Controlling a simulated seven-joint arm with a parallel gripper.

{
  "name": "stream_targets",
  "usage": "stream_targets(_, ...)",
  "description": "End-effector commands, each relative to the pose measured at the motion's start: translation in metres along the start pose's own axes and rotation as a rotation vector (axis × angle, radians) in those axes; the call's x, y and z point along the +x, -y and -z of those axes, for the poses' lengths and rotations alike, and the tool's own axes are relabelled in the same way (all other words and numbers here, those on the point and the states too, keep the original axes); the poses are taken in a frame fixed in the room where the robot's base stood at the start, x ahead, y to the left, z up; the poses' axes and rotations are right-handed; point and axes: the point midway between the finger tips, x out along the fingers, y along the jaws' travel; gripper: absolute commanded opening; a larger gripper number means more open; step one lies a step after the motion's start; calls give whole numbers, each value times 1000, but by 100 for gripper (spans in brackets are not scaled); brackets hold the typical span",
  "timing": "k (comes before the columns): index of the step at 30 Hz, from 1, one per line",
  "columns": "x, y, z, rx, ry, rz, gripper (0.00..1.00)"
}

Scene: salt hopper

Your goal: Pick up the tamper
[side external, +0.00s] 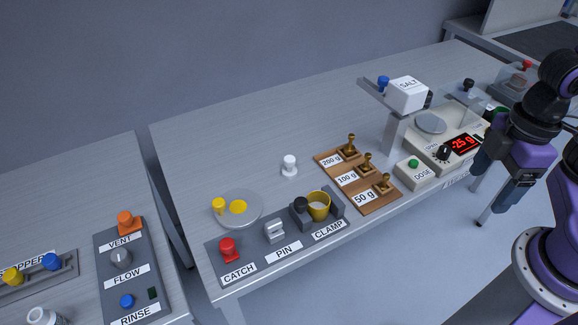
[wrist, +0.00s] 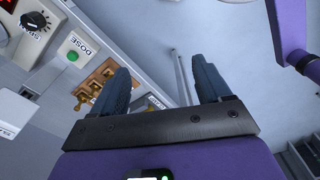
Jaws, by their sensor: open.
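A small white knobbed piece with a flat round base, which looks like the tamper (side external: 289,165), stands upright on the grey table behind the wooden weight board. It does not show in the wrist view. My gripper (side external: 497,180) is at the right of the side view, beyond the table's front edge and far from the white piece. In the wrist view my gripper (wrist: 163,70) has its two fingers spread with nothing between them, over the floor beside the table edge.
Brass weights stand on a wooden board (side external: 376,207). To its left are a yellow cup (side external: 318,205) in a clamp, a pin, a red catch knob (side external: 228,248) and a round plate (side external: 252,219). The salt hopper (side external: 407,95) and scale (side external: 431,122) stand at right. The table's back left is clear.

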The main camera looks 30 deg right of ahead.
Motion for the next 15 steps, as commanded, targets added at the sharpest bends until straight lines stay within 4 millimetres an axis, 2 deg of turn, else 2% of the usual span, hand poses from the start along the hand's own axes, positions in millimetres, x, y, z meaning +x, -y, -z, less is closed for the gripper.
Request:
stream_targets(1, 0, 0, 0, 0, 0, 0, 77)
stream_targets(3, 0, 0, 0, 0, 0, 0, 61)
stream_targets(11, 0, 0, 0, 0, 0, 0, 61)
stream_targets(15, -2, -6, 14, -32, 22, -17, 61)
